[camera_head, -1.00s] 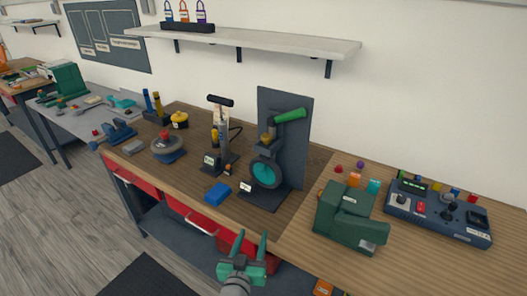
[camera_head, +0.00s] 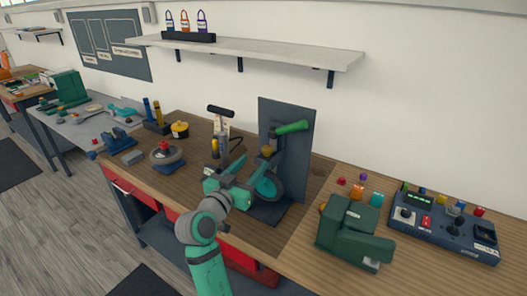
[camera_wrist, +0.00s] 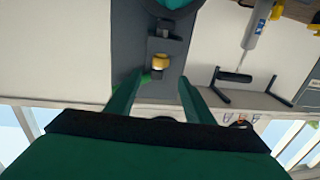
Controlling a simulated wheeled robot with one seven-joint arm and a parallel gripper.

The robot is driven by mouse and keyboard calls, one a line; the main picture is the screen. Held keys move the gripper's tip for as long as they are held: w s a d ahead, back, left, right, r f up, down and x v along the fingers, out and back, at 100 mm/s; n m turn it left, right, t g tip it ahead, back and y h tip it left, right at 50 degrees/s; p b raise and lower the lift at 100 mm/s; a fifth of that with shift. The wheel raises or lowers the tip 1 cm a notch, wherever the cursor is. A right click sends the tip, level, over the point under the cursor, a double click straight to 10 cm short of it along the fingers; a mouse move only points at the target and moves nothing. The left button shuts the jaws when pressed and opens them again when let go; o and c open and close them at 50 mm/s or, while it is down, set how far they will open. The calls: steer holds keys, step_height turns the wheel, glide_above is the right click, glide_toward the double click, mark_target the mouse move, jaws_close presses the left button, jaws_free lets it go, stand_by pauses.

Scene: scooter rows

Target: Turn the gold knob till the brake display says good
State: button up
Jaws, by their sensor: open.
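The gold knob (camera_head: 267,151) is on a dark grey brake stand (camera_head: 296,125), above a teal wheel (camera_head: 270,186) and below a green lever (camera_head: 292,127). My gripper (camera_head: 242,178) is in front of the stand, to the left of the knob and lower in the head view. In the wrist view the knob (camera_wrist: 160,61) lies just beyond my fingertips (camera_wrist: 160,78), roughly centred between the two spread fingers, which hold nothing. The wheel's edge (camera_wrist: 176,5) is at the top there. I cannot make out a readable brake display; my gripper hides part of the stand's base.
A pump (camera_head: 222,135) stands close left of the stand. A dark green machine (camera_head: 350,230) and a blue control box (camera_head: 445,225) are to the right. A shelf (camera_head: 265,47) runs along the wall above.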

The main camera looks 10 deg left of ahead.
mark_target(265, 151)
steer(key=x, duration=0.8)
steer(key=shift+w+d, duration=0.15)
steer(key=shift+w, duration=0.2)
steer(key=shift+w+d, duration=0.15)
steer(key=shift+d, duration=0.05)
steer(key=shift+a, duration=0.1)
steer(key=c, duration=1)
